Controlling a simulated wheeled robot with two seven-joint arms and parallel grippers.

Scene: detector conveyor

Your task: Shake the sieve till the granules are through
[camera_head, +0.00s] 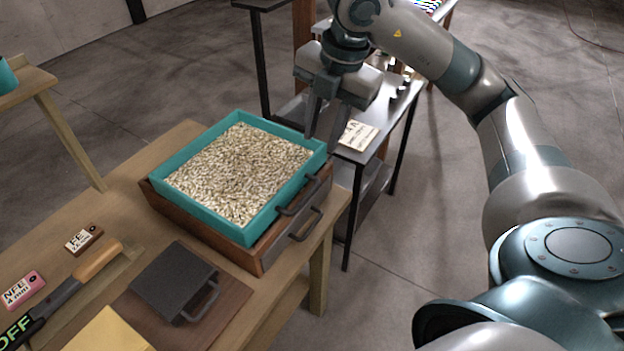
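The sieve (168,164) is a teal square frame full of pale, elongated granules (240,172). It sits on a brown wooden box (258,252) on the wooden table. A dark handle (303,194) sticks out from the sieve's right side, with a second handle (306,226) on the box below it. My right gripper (324,132) hangs pointing down beside the sieve's far right corner, above the handles. Its fingers are apart with nothing seen between them. Whether it touches the sieve rim is unclear. My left gripper is out of view. The sieve's underside and box interior are hidden.
On the table (190,132) a dark square block with a handle (173,282) lies in front of the box. Small labelled blocks (84,239), a wooden-handled tool (98,260) and a yellow item (108,331) lie at left. A metal table (385,125) stands behind my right gripper.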

